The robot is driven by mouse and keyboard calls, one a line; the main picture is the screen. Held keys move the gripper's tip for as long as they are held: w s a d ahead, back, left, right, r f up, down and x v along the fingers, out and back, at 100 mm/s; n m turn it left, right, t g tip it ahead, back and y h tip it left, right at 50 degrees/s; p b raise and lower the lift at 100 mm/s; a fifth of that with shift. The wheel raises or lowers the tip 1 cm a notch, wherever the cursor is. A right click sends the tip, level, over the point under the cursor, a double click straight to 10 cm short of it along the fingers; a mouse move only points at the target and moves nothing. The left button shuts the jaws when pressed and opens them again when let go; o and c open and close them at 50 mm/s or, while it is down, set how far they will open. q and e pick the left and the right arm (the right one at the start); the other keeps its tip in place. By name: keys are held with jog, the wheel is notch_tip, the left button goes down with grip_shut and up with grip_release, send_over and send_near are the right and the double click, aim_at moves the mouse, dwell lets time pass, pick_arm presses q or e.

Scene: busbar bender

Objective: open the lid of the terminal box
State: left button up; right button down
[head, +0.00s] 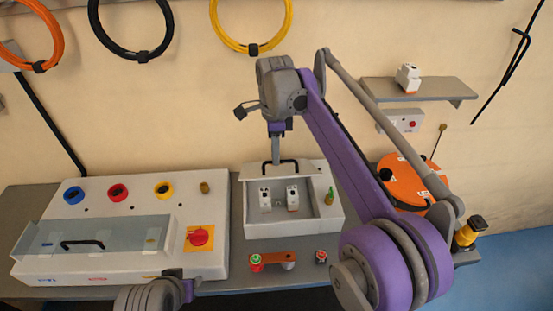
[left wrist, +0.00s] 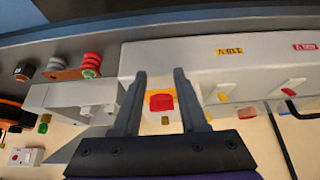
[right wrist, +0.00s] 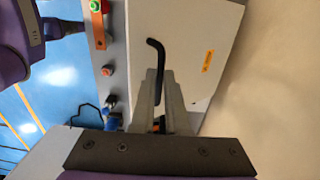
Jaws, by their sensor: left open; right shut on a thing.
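The terminal box (head: 334,215) is a pale grey box in the middle of the bench in the head view. Its lid (head: 253,172) stands raised at the back, and two white devices (head: 279,196) show inside. My right gripper (head: 276,158) is shut on the black lid handle (head: 294,164) at the lid's upper edge. The right wrist view shows the handle (right wrist: 156,48) between the fingers (right wrist: 160,88), with the white lid face (right wrist: 192,40) beyond. My left gripper (left wrist: 160,76) is open and empty, with a red knob (left wrist: 161,102) beyond its fingers.
Left of the box is a larger grey control unit (head: 120,225) with a clear cover and a red knob (head: 199,237). An orange bar with a green-topped post (head: 256,262) lies in front. An orange reel (head: 405,180) stands right. A shelf (head: 420,90) hangs above.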

pick_arm(q)
jog(key=shift+w+r, duration=0.1)
jog(key=shift+r, duration=0.15)
jog(key=shift+c, duration=1)
jog(key=shift+w+d+m, duration=0.1)
jog(key=shift+m, duration=0.2)
jog(key=shift+c, duration=1.2)
jog(key=w+d+r+m, duration=0.1)
jog(key=m, duration=0.2)
jog(key=w+d+r+m, duration=0.1)
jog(key=w+m, duration=0.1)
jog(key=m, duration=0.2)
jog(key=w+d+r+m+t+y, duration=0.1)
jog(key=w+d+m, duration=0.1)
jog(key=m, duration=0.2)
jog(key=shift+w+r, duration=0.15)
jog(key=shift+r, duration=0.25)
grip_shut()
jog(key=w+d+r+m+t, duration=0.1)
jog(key=w+d+r+m, duration=0.25)
jog(key=m, duration=0.35)
jog(key=m+t+h, duration=0.1)
jog(key=m+t, duration=0.4)
jog(key=m, duration=1.3)
send_near(287, 176)
jog(key=x, duration=0.3)
jog(key=r+x, duration=0.1)
jog(key=x, duration=0.5)
jog(key=shift+w+r, duration=0.3)
jog(key=shift+w, duration=0.2)
